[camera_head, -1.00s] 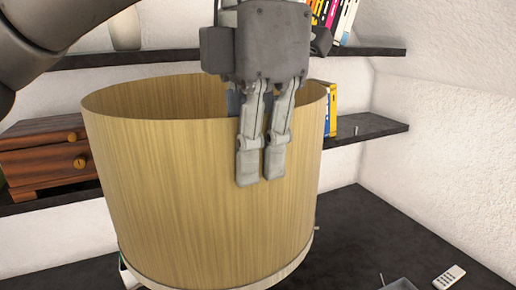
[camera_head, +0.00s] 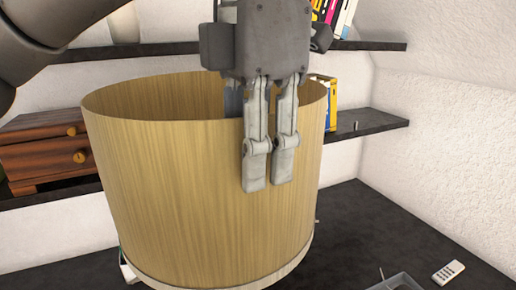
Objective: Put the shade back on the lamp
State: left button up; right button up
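The lampshade (camera_head: 200,195), a wide light wood-grain drum open at the top with a pale lower rim, fills the middle of the head view. It looks upright. My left gripper (camera_head: 255,135) reaches down from above and straddles its rim. Two grey outer fingers hang in front of the near wall, and another finger shows partly inside, behind the rim. The fingers look parted, so I see it as open, though the inner contact is hidden. I cannot see the lamp stand, or whether the shade rests on it. My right gripper is out of view.
A dark table (camera_head: 385,235) holds a remote (camera_head: 448,272) and a grey tray (camera_head: 398,283) at the lower right. Behind are an upper shelf (camera_head: 375,48) and lower shelf (camera_head: 375,124) with books (camera_head: 328,97) and a wooden drawer box (camera_head: 45,152).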

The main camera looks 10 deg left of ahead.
pick_arm(q)
jog(key=shift+r, duration=3.75)
